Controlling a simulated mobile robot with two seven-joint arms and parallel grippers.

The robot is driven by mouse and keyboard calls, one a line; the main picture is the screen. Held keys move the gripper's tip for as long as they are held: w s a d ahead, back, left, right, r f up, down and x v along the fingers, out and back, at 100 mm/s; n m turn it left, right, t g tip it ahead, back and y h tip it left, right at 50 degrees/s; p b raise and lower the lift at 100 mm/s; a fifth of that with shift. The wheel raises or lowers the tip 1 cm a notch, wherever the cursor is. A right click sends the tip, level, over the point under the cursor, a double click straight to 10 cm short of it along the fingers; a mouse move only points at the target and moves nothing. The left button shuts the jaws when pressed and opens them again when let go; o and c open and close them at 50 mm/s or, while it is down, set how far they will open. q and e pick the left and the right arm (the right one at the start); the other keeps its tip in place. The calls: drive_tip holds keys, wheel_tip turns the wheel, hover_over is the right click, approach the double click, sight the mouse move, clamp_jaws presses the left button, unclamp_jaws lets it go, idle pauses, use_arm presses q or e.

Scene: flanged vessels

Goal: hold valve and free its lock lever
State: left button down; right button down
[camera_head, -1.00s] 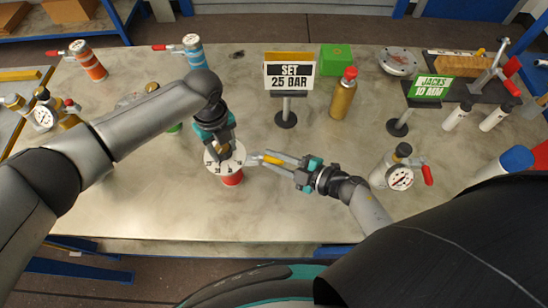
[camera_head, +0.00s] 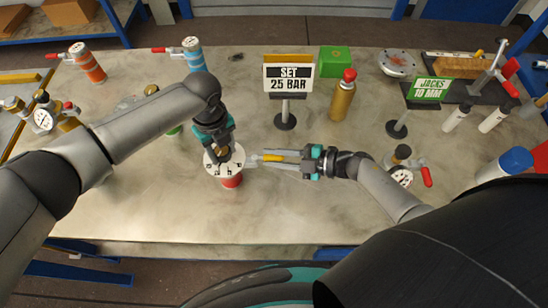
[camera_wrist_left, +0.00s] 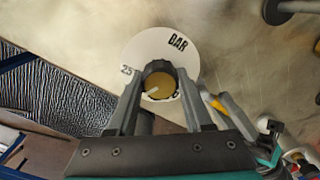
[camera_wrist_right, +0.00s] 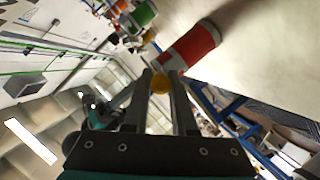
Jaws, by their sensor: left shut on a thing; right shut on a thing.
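The valve has a red and white body (camera_head: 232,181), a white dial disc (camera_head: 212,168) and a brass knob on top. It stands upright near the table's front edge. My left gripper (camera_head: 223,156) reaches down from above and is shut on the brass knob (camera_wrist_left: 158,86), with the dial spread around it in the left wrist view. My right gripper (camera_head: 262,158) comes in level from the right. It is shut on the yellow lock lever (camera_head: 273,158) at the valve's right side. The lever's yellow end shows between the fingers in the right wrist view (camera_wrist_right: 160,84).
A "SET 25 BAR" sign (camera_head: 289,78) stands behind the valve, beside a gold bottle (camera_head: 342,99). A gauge vessel (camera_head: 401,172) stands near my right forearm. Orange (camera_head: 88,64) and blue (camera_head: 194,55) vessels stand at the back left. The table front is clear.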

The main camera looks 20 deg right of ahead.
idle(0.3)
drive_tip(key=c, duration=0.7)
unclamp_jaws()
drive_tip(key=v, duration=1.2)
drive_tip(key=shift+f, duration=0.1)
